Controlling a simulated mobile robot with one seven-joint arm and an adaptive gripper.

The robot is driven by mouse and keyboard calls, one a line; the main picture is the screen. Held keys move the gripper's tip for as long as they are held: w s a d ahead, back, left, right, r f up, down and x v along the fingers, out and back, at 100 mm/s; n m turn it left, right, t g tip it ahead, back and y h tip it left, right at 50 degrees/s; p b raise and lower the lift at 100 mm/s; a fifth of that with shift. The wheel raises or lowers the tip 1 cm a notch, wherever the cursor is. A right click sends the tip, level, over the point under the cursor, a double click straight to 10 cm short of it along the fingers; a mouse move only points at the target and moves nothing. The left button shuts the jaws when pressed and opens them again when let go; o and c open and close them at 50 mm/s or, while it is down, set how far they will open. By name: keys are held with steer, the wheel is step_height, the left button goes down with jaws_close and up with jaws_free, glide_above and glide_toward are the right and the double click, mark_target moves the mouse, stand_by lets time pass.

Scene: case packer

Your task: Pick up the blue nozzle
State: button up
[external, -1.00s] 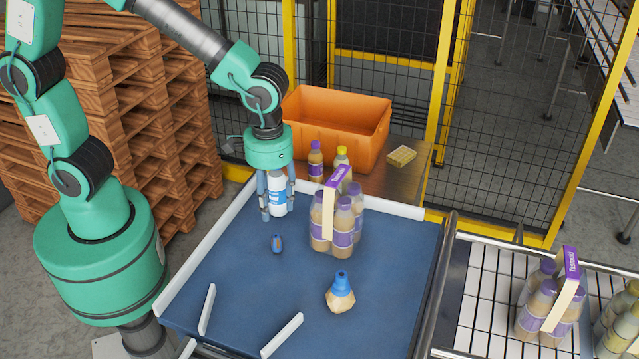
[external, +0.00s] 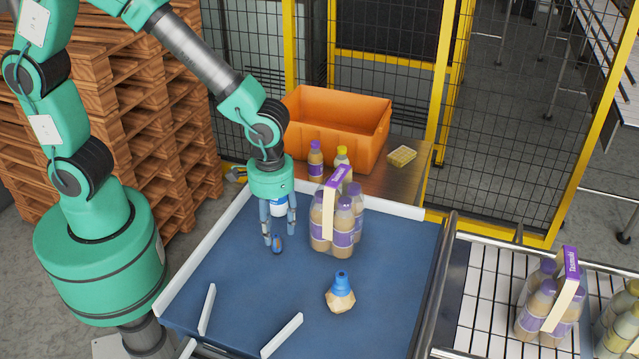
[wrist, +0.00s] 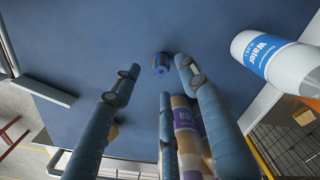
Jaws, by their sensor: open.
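The small blue nozzle (external: 277,244) lies on the blue belt (external: 240,290), with a dark ring-shaped end showing in the wrist view (wrist: 161,66). My gripper (external: 280,236) is open, with its fingers pointing down above and around the nozzle's spot. In the wrist view the nozzle shows just beyond the spread fingertips (wrist: 158,77), with a gap to each side. I cannot tell whether any finger touches it. A white water bottle (wrist: 275,58) stands close by and is partly hidden behind my fingers in the external view.
A pack of purple-labelled bottles (external: 337,222) with a handle stands right of my gripper. A tan lump with a blue top (external: 341,292) sits nearer the front. White guides edge the belt.

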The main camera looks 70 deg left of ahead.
mark_target(276, 236)
steer(key=shift+f, duration=0.45)
steer(key=shift+a+f, duration=0.1)
steer(key=shift+f, duration=2.45)
steer(key=shift+c, duration=0.5)
jaws_close()
